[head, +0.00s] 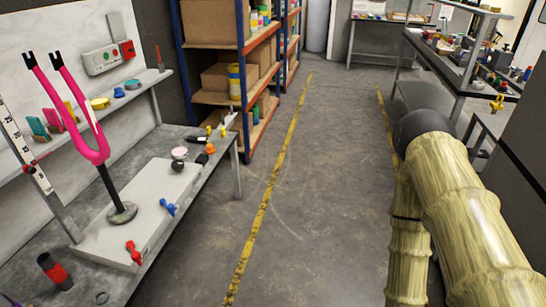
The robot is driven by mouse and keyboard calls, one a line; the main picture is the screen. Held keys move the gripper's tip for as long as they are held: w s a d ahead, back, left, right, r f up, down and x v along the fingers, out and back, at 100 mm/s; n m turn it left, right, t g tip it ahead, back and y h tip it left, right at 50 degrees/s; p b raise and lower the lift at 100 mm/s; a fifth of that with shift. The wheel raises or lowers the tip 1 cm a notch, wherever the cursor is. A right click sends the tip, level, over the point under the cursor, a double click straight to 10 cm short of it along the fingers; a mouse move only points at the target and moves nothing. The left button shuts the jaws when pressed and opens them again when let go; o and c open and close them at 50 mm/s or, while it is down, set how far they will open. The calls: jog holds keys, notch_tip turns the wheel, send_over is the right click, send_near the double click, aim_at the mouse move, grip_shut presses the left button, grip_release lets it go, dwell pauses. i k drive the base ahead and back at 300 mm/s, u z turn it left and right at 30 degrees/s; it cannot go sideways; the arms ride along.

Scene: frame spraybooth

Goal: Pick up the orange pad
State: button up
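I cannot make out an orange pad for certain. On the narrow shelf at the left of the head view stand several small flat pieces: a green one (37,128), a pinkish-red one (54,121) and a yellow one (70,112). A yellow round piece (100,103) lies beside them, with blue round pieces (118,92) further right. A small black-and-orange item (206,153) lies at the far end of the bench. My gripper is not in view; what seems to be my arm, with a bamboo-like surface, fills the right side.
The workbench (213,178) at left carries a pale slab (150,200) with a pink fork (92,140) upright on a stand, plus red (133,252) and blue (167,207) clamps. Shelving (245,80) stands behind. The floor (320,200) between yellow lines is clear.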

aim_at(210, 149)
jog(key=z, duration=0.3)
jog(key=k, duration=0.5)
jog(key=z, duration=0.45)
jog(key=i, duration=1.6)
jog(key=u, duration=1.3)
jog(key=i, duration=0.85)
jog(key=u, duration=1)
